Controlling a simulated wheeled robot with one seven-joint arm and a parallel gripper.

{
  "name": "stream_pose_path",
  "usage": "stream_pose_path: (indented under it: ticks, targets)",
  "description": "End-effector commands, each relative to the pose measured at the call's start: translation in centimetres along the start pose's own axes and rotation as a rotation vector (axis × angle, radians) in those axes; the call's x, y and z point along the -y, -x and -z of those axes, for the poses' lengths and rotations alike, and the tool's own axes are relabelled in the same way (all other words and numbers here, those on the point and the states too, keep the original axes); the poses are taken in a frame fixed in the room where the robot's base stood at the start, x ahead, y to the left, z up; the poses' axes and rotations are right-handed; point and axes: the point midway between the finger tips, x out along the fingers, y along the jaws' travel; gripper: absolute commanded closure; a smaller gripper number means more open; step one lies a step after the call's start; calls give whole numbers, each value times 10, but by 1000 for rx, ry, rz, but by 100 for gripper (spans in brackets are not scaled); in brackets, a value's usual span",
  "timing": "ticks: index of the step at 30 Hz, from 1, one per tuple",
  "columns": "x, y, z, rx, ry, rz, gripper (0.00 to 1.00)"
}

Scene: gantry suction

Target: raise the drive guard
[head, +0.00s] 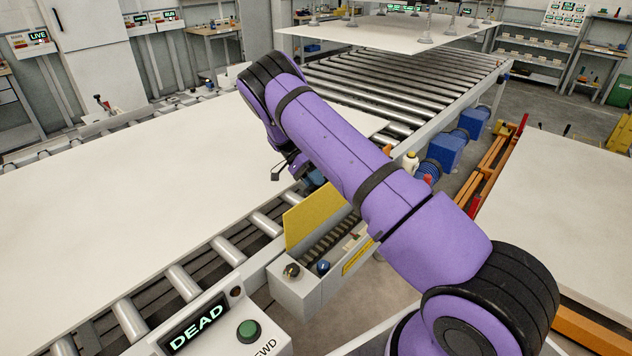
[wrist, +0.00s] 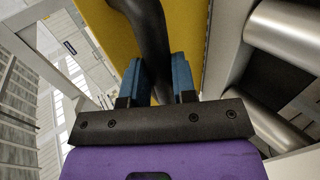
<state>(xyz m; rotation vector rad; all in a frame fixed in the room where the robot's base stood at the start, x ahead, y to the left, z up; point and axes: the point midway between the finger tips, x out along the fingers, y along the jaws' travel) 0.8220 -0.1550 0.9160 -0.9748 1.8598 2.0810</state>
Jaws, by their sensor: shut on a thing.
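The drive guard (head: 314,216) is a yellow panel standing steeply up along the conveyor side of a grey drive housing (head: 296,290). The open top of the housing shows a dark toothed chain or belt (head: 328,238). In the wrist view the yellow guard (wrist: 110,28) fills the upper middle, with a dark curved handle (wrist: 148,28) in front of it. My gripper (wrist: 157,78) has blue fingers on either side of this handle and is shut on it. In the head view my purple arm hides most of the gripper and the handle; only a bit of blue shows.
A panel reading DEAD (head: 197,323) with a green button (head: 249,331) stands at the front. A roller conveyor (head: 183,283) bearing a large pale sheet (head: 120,200) lies to the left. An orange frame (head: 492,165) and another pale sheet (head: 560,210) are on the right.

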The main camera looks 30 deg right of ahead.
Motion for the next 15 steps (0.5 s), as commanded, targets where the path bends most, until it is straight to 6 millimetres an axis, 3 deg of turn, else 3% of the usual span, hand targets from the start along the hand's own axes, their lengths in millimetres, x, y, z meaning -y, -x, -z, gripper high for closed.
stream_pose_path:
  ticks: [1,14,15]
  targets:
    - [4,-7,-2,5,1,-6,100]
    - [4,-8,-2,8,1,-8,100]
    - [4,-8,-2,7,1,-8,66]
